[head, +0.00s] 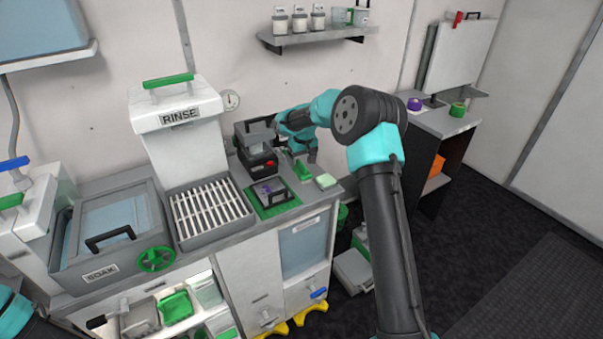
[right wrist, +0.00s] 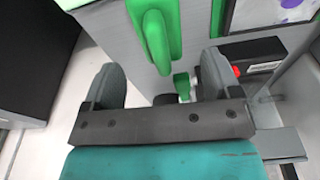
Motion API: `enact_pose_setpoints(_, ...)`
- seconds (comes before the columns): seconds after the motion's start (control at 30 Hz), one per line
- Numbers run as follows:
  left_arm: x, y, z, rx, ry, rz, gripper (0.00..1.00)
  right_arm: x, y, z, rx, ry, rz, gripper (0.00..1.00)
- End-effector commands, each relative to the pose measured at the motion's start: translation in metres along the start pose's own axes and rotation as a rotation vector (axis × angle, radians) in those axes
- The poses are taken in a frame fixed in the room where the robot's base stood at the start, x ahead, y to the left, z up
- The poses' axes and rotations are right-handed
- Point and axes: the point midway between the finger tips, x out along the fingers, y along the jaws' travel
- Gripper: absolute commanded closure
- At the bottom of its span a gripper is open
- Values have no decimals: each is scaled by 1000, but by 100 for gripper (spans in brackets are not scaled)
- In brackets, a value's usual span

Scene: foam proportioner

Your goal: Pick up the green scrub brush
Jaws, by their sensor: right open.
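The green scrub brush (head: 303,170) lies on the grey counter, to the right of the black machine. In the right wrist view the green brush (right wrist: 155,32) shows large, beyond the fingertips and roughly in line with the gap between them. My right gripper (right wrist: 160,78) is open, with nothing between its fingers. In the head view my right wrist hangs over the counter behind the brush, and its fingers are small and partly hidden there. Of my left arm only a teal part shows at the bottom left; its gripper is out of view.
A pale green sponge (head: 326,181) lies right of the brush, near the counter's edge. A green mat (head: 283,208) with a framed panel is in front. The black machine (head: 258,160) with a red button stands close on the left. A drying rack (head: 209,214) is farther left.

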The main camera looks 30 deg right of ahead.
Motion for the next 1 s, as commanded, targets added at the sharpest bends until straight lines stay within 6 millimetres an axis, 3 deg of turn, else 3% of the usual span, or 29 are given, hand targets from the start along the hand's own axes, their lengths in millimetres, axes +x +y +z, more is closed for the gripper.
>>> enact_pose_setpoints(0.43,0,0,0,0,0,0,57,48,0,4,1,-1,0,17)
enact_pose_setpoints(1.0,0,0,0,0,0,0,57,51,-1,4,0,0,0,20)
